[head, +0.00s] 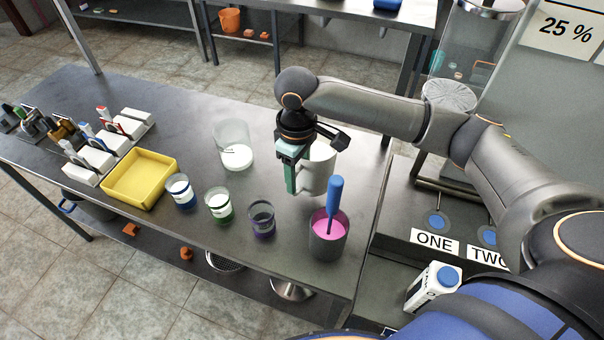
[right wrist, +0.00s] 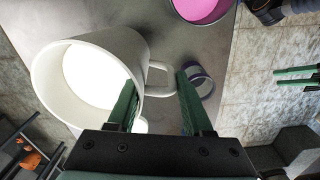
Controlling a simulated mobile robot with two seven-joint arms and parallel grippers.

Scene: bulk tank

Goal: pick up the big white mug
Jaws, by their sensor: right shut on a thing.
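The big white mug (head: 319,168) is at the right part of the steel table, upright, partly behind my right gripper (head: 297,176). In the right wrist view the mug (right wrist: 88,75) shows from above, with a white inside. Its handle lies between the two green fingers of my right gripper (right wrist: 158,92), which is shut on the mug there. I cannot tell whether its base touches the table. My left gripper (right wrist: 297,79) shows only at the right edge of the right wrist view, its fingers apart and empty.
A dark cup of pink liquid (head: 328,241) with a blue-handled tool stands just in front of the mug. A glass beaker (head: 232,145) and several small colour-banded glasses (head: 218,205) stand to the left. A yellow tray (head: 140,180) lies farther left, near a tool rack.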

